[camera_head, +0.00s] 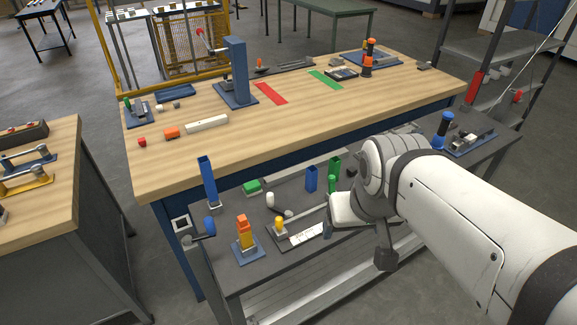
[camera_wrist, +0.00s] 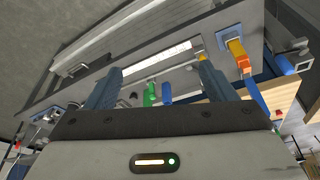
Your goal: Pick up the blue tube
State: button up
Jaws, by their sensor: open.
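Two upright blue tubes stand on the grey lower bench. One blue tube (camera_head: 311,178) is near the bench's middle, beside a green tube (camera_head: 335,166); the other, taller blue tube (camera_head: 208,183) is at the left. In the wrist view, a blue piece (camera_wrist: 166,93) beside a green piece (camera_wrist: 150,95) shows between my fingers, beyond the gripper body. A long blue piece (camera_wrist: 256,94) shows at the right. My gripper (camera_wrist: 160,70) is open, with nothing between its fingers. In the head view, my arm hides the fingers. I cannot tell the distance to either tube.
A green block (camera_head: 251,186) and a yellow-topped piece (camera_head: 279,224) are nearby. The higher wooden table (camera_head: 300,112) borders the bench behind, holding several parts.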

aim_at(311, 179)
jog(key=u, duration=2.75)
jog(key=k, duration=1.1)
jog(key=z, duration=1.95)
jog(key=i, duration=1)
jog(key=u, duration=0.05)
